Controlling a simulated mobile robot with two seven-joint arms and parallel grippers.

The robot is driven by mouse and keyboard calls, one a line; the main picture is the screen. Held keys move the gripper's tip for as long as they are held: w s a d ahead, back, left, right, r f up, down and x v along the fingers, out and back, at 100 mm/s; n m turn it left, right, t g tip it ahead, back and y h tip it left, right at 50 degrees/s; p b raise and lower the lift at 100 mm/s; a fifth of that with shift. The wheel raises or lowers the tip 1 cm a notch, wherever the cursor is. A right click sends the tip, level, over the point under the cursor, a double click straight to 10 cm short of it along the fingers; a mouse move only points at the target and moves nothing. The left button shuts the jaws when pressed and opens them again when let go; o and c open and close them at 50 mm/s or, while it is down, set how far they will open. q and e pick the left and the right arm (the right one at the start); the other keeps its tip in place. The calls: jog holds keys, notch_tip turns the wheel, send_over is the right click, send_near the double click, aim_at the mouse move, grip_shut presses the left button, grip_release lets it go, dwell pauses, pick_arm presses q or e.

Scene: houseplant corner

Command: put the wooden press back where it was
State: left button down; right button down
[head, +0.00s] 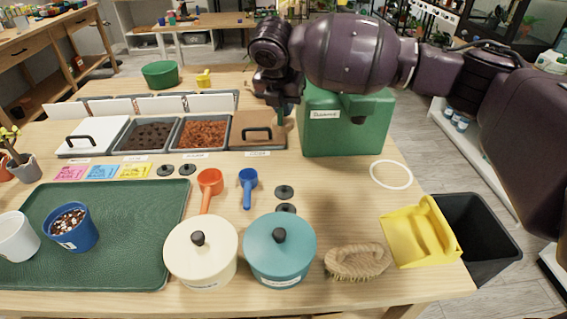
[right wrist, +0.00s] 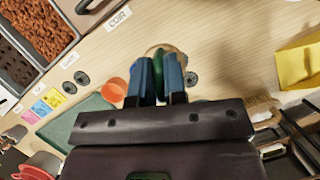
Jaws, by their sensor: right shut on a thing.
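My right gripper (head: 286,112) is over the back of the table, by the front left edge of the green box. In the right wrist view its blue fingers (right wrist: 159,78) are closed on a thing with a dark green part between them. A tan rounded edge shows past the fingertips, which I take for the wooden press (right wrist: 163,49). Most of it is hidden by the fingers, and I cannot tell whether it touches the table. A thin white ring (head: 391,174) lies on the bare table to the right, empty. My left gripper is not in view.
The green box (head: 346,125) stands close to the right gripper. A brown-lidded bin (head: 250,142) is just left. Cream (head: 201,255) and teal (head: 279,252) lidded pots, a brush (head: 357,262) and a yellow dustpan (head: 420,232) line the front. The table's middle right is clear.

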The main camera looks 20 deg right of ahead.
notch_tip(320, 180, down, 16)
jog(key=b, duration=0.3)
jog(key=shift+r, duration=0.15)
jog(key=c, duration=1.2)
grip_release()
jog(key=shift+o, duration=0.2)
